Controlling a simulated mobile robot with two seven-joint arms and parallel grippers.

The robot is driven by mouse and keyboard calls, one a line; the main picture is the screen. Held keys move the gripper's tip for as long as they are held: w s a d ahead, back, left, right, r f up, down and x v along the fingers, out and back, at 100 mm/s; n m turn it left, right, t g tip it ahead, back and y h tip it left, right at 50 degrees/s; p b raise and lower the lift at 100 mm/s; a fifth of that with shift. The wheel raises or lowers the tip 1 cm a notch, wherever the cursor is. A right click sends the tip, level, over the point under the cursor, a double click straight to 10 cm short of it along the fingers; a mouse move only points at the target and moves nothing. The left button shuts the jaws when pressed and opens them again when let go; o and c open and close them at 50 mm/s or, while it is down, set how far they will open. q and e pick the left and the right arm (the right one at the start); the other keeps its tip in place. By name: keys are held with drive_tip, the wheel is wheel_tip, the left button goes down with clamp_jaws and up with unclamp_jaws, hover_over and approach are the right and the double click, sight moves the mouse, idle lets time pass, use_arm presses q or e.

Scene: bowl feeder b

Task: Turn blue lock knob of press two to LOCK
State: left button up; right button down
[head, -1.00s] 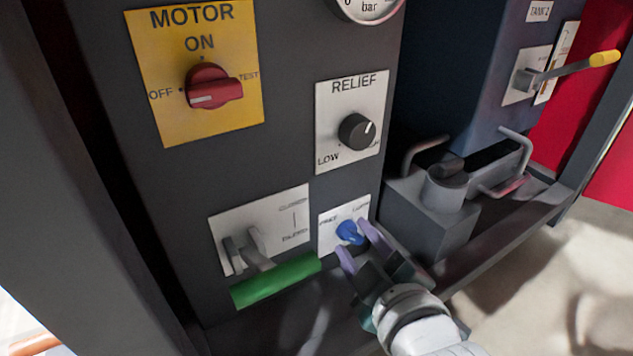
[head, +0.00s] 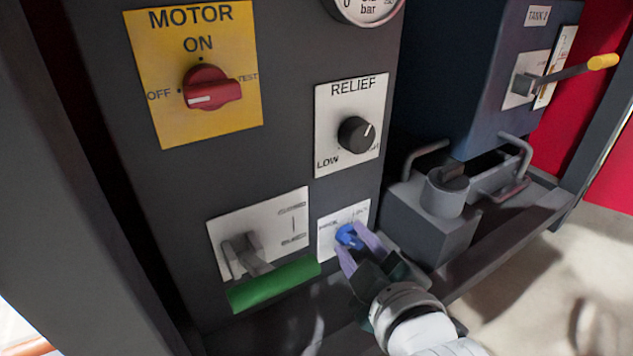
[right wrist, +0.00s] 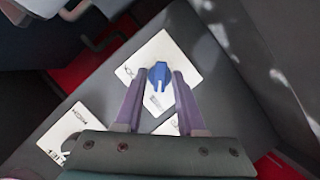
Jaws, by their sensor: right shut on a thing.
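The blue lock knob (head: 348,236) sits on a small white plate (head: 328,244) low on the dark panel. The plate carries small print at its upper left and upper right, too blurred to read surely. My right gripper (head: 354,241) reaches in from below right, its purple fingers on either side of the knob and shut on it. In the right wrist view the knob (right wrist: 158,75) sits between the fingertips, with its slot toward the gripper. The knob's exact pointing is hard to tell. My left gripper is not in view.
A lever with a green grip (head: 274,285) stands close left of the knob. The black RELIEF knob (head: 356,134) is above, and the red MOTOR switch (head: 211,88) is at upper left. A grey block (head: 430,222) with metal handles behind it stands close to the right.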

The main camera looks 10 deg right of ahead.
drive_tip(key=shift+d+r+m+p, duration=0.1)
drive_tip(key=shift+r+m+p, duration=0.05)
drive_tip(key=shift+m+p, duration=0.3)
drive_tip(key=shift+d+m+g+y+p, duration=0.1)
drive_tip(key=shift+m+g+y+p, duration=0.45)
drive_tip(key=shift+m+p, duration=0.2)
drive_tip(key=shift+m+g+y, duration=0.25)
drive_tip(key=shift+m+y, duration=0.2)
drive_tip(key=shift+m, duration=0.15)
drive_tip(key=shift+d+m+y, duration=0.1)
drive_tip(key=shift+m+y, duration=0.3)
drive_tip(key=shift+m, duration=0.3)
drive_tip(key=shift+w+d+m+g+y, duration=0.1)
drive_tip(key=shift+m+g+y, duration=0.4)
drive_tip(key=shift+m, duration=0.4)
drive_tip(key=m+y+b, duration=0.2)
drive_tip(key=m, duration=0.1)
drive_tip(key=shift+d+f, duration=0.15)
drive_tip(key=shift+f, duration=0.05)
drive_tip(key=shift+m+y, duration=0.9)
drive_tip(key=shift+m, duration=0.3)
